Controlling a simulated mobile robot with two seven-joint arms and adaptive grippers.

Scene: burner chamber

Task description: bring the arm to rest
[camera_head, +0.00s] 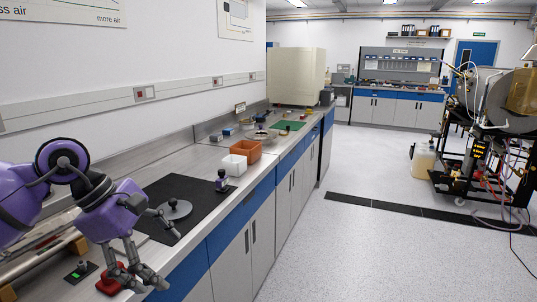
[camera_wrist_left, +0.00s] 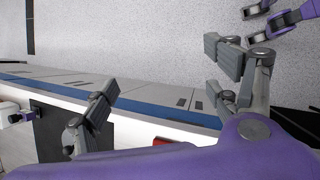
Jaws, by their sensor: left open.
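My left gripper (camera_head: 148,252) comes in from the left on a purple arm, above the near front edge of the workbench. Its grey fingers are spread, with nothing between them. They also stand apart and empty in the left wrist view (camera_wrist_left: 162,88), with the bench front and floor beyond. In the head view, the fingers overlap part of a red object (camera_head: 108,284) on the bench; I cannot tell whether they touch it. Purple and grey parts of mine (camera_wrist_left: 283,18) at the top right of the wrist view may be my right gripper, but its jaws cannot be read.
A black mat (camera_head: 190,190) holds a grey disc-based stand (camera_head: 175,209) and a small dark bottle (camera_head: 221,181). White (camera_head: 234,165) and orange (camera_head: 247,150) bins stand beyond.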

